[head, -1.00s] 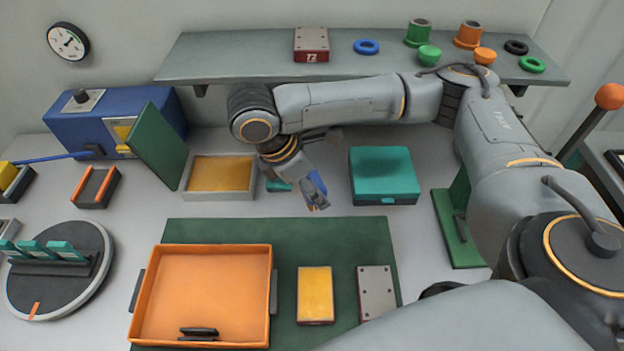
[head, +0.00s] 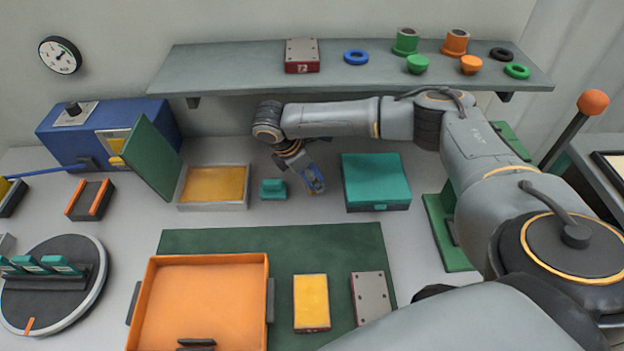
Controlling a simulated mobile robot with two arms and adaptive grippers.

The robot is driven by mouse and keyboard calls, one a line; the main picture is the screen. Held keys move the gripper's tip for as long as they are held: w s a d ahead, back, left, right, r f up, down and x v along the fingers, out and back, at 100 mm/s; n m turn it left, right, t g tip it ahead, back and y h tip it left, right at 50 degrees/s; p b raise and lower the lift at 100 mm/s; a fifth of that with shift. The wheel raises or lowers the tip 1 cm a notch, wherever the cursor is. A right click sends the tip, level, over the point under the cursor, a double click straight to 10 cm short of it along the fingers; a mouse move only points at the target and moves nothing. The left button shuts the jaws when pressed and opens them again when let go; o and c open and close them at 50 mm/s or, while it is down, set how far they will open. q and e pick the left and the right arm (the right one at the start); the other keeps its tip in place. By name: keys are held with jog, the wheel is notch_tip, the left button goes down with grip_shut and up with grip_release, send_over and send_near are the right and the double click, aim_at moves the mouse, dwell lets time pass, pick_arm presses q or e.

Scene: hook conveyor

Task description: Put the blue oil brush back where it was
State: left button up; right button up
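My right gripper (head: 313,183) hangs from the arm reaching in from the right, over the grey table between the small teal block and the teal box. A small blue piece, which I take for the blue oil brush (head: 314,174), shows tilted at its fingers; the gripper appears shut on it. The fingers and wrist hide part of it, and its lower end is too small to make out. The small teal block (head: 273,189) stands just left of the gripper, apart from it. My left gripper is not in view.
A teal box (head: 376,182) is right of the gripper; a yellow-filled tray (head: 246,205) with a raised green lid (head: 152,160) is left. An orange tray (head: 150,300) and yellow block (head: 311,303) are in front. A shelf (head: 230,72) runs behind. The green mat's (head: 300,243) back part is clear.

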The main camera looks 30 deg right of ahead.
notch_tip(320, 180, down, 2)
jog(key=shift+f+p, duration=0.1)
jog(key=shift+p, duration=0.2)
jog(key=shift+f, duration=0.1)
jog(key=shift+f, duration=0.1)
jog(key=o, duration=1)
jog(key=b+v, duration=0.3)
jog(key=v, duration=0.9)
